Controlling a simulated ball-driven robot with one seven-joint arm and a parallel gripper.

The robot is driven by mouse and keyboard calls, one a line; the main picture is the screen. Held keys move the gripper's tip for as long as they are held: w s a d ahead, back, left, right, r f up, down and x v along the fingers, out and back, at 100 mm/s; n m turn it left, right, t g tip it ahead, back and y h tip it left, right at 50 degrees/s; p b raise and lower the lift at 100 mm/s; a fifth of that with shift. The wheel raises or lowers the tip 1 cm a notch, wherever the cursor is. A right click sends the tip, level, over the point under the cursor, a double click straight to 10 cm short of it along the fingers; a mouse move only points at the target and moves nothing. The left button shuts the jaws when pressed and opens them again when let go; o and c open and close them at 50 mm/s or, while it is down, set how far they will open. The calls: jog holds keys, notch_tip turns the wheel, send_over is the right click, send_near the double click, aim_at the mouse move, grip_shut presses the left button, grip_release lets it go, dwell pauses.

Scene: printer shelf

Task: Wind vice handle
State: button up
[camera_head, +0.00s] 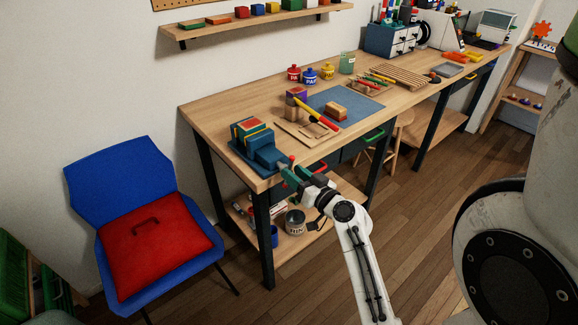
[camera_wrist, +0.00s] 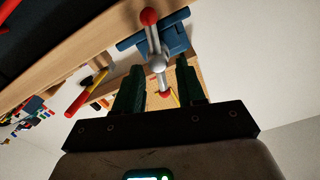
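The blue vice (camera_head: 262,148) stands on the near left corner of the workbench, with coloured blocks at its top. In the wrist view, its blue body (camera_wrist: 176,38) is upside down beyond my fingers. The vice handle (camera_wrist: 155,42) is a grey bar with red ball ends and a round grey hub; a red ball end (camera_head: 291,158) also shows in the head view. My gripper (camera_wrist: 160,76) is open, its green fingers on either side of the handle's lower part, with visible gaps. In the head view my gripper (camera_head: 294,173) is just off the bench's front edge, beside the vice.
The workbench (camera_head: 215,105) holds a blue mat (camera_head: 350,103), a wooden block, pencils and paint pots behind. A blue chair (camera_head: 120,175) with a red cushion stands left. A lower shelf (camera_head: 320,225) holds cans. The floor right of my arm is clear.

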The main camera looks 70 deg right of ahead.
jog(key=shift+x, duration=1.4)
grip_shut()
